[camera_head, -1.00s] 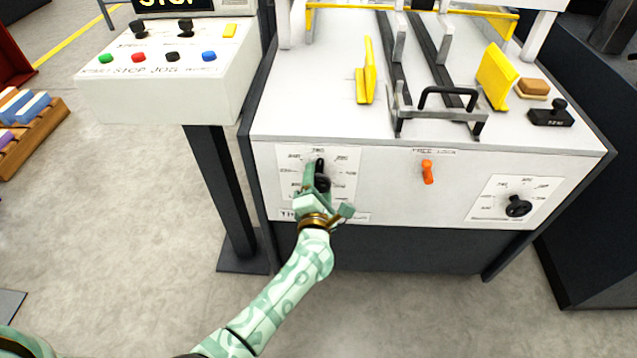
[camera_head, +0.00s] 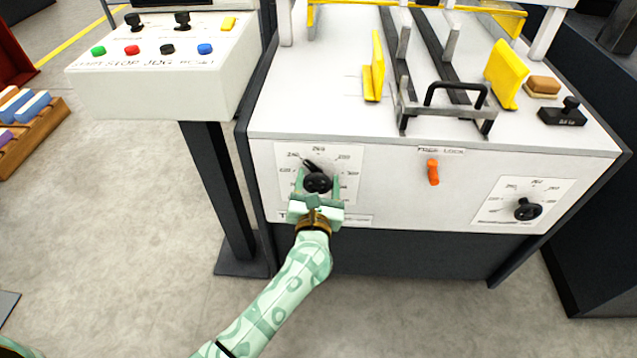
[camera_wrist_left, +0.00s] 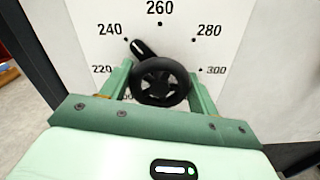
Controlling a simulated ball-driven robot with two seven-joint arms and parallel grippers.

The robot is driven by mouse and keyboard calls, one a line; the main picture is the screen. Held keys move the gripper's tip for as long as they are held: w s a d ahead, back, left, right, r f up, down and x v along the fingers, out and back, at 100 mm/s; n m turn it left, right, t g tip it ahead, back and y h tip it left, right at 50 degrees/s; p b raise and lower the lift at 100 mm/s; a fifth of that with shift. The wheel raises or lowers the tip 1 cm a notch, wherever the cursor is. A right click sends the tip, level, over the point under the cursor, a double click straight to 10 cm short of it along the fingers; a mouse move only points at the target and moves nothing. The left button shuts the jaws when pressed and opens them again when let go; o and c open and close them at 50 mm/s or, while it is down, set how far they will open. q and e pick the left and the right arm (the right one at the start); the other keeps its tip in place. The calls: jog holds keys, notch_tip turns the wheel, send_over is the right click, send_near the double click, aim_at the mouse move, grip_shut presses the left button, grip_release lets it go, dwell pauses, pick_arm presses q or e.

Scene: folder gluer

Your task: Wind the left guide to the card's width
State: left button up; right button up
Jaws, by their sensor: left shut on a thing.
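The black handwheel (camera_head: 317,183) sits on a white dial plate on the left of the machine's front. In the left wrist view the knob (camera_wrist_left: 160,83) has a pointer (camera_wrist_left: 142,49) aimed up and left, between 240 and 260, nearer 240. My left gripper (camera_head: 318,180) is shut on the knob, one finger on each side. The yellow left guide (camera_head: 374,68) stands upright on the machine's white top, left of the dark rails. The yellow right guide (camera_head: 506,75) stands to the right of the rails. I see no card that I can identify. My right gripper is out of view.
An orange lever (camera_head: 433,172) and a second dial knob (camera_head: 528,209) are on the same front. A black handle (camera_head: 455,93) spans the rails. A control box (camera_head: 165,75) with coloured buttons stands left. Open floor lies in front.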

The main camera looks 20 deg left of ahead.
pick_arm(q)
jog(key=shift+f+n, duration=0.2)
jog(key=shift+n, duration=0.2)
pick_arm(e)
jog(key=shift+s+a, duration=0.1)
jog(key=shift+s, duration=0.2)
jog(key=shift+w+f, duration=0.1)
pick_arm(q)
jog(key=o, duration=1)
jog(key=shift+c, duration=0.2)
jog(key=shift+r, duration=0.1)
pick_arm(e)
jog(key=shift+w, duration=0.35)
pick_arm(q)
jog(key=p+v, duration=0.3)
jog(key=v, duration=1.3)
jog(key=shift+s, duration=0.2)
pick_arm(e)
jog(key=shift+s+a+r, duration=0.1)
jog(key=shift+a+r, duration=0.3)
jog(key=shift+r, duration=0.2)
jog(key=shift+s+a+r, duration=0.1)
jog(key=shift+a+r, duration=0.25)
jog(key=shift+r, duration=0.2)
